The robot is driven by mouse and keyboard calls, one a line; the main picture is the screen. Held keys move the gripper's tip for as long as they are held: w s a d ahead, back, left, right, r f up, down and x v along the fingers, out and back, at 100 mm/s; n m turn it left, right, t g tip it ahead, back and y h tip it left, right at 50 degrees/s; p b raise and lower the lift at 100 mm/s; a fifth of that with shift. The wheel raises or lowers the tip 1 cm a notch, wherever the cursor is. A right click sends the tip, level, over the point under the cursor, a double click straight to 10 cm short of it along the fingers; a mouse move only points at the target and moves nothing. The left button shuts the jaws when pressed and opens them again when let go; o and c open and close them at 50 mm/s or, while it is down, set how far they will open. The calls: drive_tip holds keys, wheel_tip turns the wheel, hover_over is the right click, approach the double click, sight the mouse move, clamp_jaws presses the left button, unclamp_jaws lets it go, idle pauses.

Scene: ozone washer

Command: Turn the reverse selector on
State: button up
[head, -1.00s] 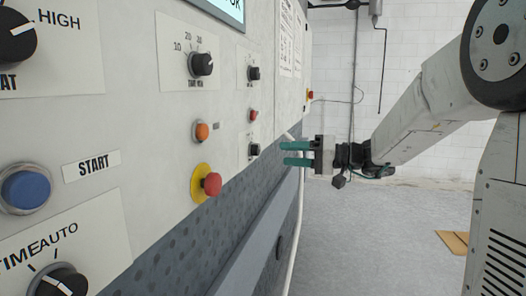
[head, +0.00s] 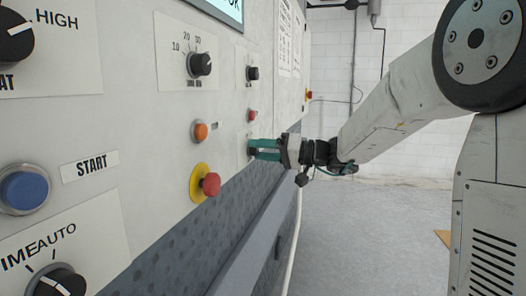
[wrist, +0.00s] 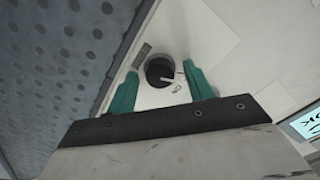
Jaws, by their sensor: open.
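A small black selector knob (wrist: 157,68) with a white pointer line is on a pale plate in the wrist view; its label is too small to read. My gripper (head: 251,149) is open, its two green fingers pointing at the panel. In the wrist view the fingers (wrist: 163,77) are on either side of the knob, with gaps visible. In the head view the fingertips are at the lower plate and mostly hide this knob. I cannot tell whether either finger touches it.
Nearby on the panel are a red button (head: 252,115), another black knob (head: 252,73), an orange button (head: 200,131) and a red emergency stop (head: 210,184) on yellow. A grey dotted lower panel (wrist: 65,65) runs close beside the fingers.

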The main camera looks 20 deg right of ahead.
drive_tip(key=c, duration=1)
drive_tip(key=shift+o, duration=0.2)
drive_tip(key=m, duration=0.3)
drive_tip(key=shift+m, duration=2.5)
drive_tip(key=o, duration=1)
drive_tip(key=shift+c, duration=0.2)
